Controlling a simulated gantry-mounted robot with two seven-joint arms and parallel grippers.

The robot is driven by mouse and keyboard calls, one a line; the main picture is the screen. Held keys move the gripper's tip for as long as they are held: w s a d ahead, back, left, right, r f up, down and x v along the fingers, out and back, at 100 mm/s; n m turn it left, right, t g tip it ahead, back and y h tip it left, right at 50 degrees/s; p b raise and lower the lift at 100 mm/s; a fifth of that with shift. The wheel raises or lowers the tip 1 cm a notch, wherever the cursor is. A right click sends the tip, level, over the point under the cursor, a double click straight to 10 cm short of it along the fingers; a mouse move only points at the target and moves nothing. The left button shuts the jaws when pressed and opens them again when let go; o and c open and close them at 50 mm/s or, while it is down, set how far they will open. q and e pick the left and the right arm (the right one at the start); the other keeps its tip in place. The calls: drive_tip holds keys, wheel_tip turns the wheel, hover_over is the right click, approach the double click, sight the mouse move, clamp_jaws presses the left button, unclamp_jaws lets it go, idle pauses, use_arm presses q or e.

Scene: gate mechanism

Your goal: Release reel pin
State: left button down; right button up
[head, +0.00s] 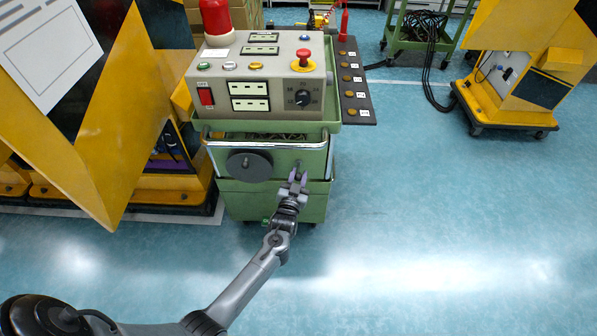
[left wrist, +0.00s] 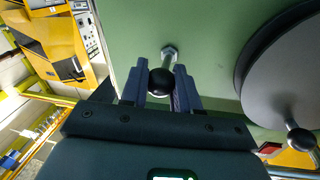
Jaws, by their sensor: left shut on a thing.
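The reel pin is a short metal pin (left wrist: 168,56) with a black ball knob (left wrist: 160,82), sticking out of the green cart front in the left wrist view. My left gripper (left wrist: 160,88) is shut on the knob, one finger on each side. In the head view my left gripper (head: 297,178) is at the cart's front, right of the dark round reel (head: 249,165), and mostly hides the pin. The reel's grey disc (left wrist: 290,75) with its own black handle knob (left wrist: 301,139) is at the right of the left wrist view. My right gripper is not in view.
The green cart (head: 272,205) carries a control panel (head: 262,75) with buttons, a red knob and a red lamp. A metal rail (head: 225,143) crosses its front. A yellow and black gate panel (head: 120,130) stands close on the left. The blue floor (head: 430,220) on the right is clear.

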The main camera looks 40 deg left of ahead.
use_arm(q)
drive_tip(key=c, duration=1.1)
unclamp_jaws()
drive_tip(key=shift+d+r, duration=0.1)
drive_tip(key=shift+o, duration=1.3)
drive_tip(key=shift+s, duration=0.15)
drive_tip(key=shift+s+d, duration=0.1)
drive_tip(key=shift+s, duration=0.1)
drive_tip(key=p+v, duration=0.4)
drive_tip(key=v, duration=0.6)
drive_tip(key=shift+d, duration=0.2)
drive_tip(key=shift+s, duration=0.2)
